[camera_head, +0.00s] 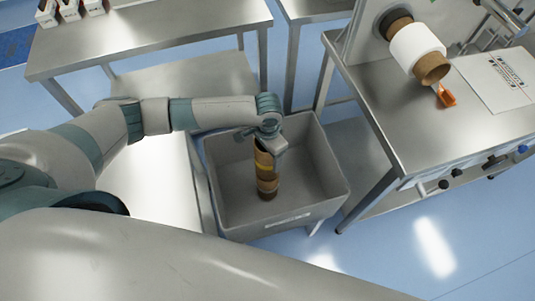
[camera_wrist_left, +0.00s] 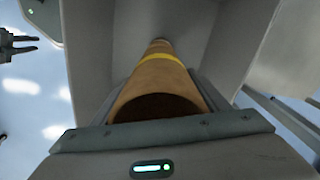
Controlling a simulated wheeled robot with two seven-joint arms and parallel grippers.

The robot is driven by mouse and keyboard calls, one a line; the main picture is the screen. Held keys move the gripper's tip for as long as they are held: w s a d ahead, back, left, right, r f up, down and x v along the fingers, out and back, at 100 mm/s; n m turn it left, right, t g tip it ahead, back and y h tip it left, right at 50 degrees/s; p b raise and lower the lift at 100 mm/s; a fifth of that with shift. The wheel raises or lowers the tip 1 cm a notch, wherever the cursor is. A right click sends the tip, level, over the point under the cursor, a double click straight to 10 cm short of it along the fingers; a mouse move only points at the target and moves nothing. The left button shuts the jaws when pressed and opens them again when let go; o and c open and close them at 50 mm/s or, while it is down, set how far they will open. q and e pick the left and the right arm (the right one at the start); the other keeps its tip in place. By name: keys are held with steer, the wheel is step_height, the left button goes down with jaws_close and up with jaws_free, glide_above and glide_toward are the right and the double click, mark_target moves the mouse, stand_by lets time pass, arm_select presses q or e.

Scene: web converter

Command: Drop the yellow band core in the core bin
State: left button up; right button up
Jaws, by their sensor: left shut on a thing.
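The yellow band core (camera_head: 265,172) is a brown cardboard tube with a yellow stripe around it. My left gripper (camera_head: 268,143) is shut on its upper end and holds it upright inside the core bin (camera_head: 235,217), a grey open-topped bin. In the left wrist view the core (camera_wrist_left: 163,85) sits between the fingers of the left gripper (camera_wrist_left: 160,95), its open end towards the camera. The bin's grey walls (camera_wrist_left: 233,45) surround it there. Whether the core's lower end touches the bin floor I cannot tell. At the left edge of the wrist view my right gripper (camera_wrist_left: 18,45) shows with its fingers apart and empty.
A steel machine table (camera_head: 400,115) stands right of the bin, with a white roll on a brown core (camera_head: 415,48), an orange piece (camera_head: 445,95) and a printed sheet (camera_head: 495,80). A steel table (camera_head: 150,30) with white boxes (camera_head: 70,10) is at the back left.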

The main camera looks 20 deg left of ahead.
arm_select(q)
steer(key=o, duration=1.3)
steer(key=shift+c, duration=0.2)
steer(key=shift+r, duration=0.1)
step_height(320, 180, up, 17)
steer(key=b, duration=0.3)
steer(key=shift+r, duration=0.15)
steer(key=shift+s+d, duration=0.1)
steer(key=shift+s, duration=0.05)
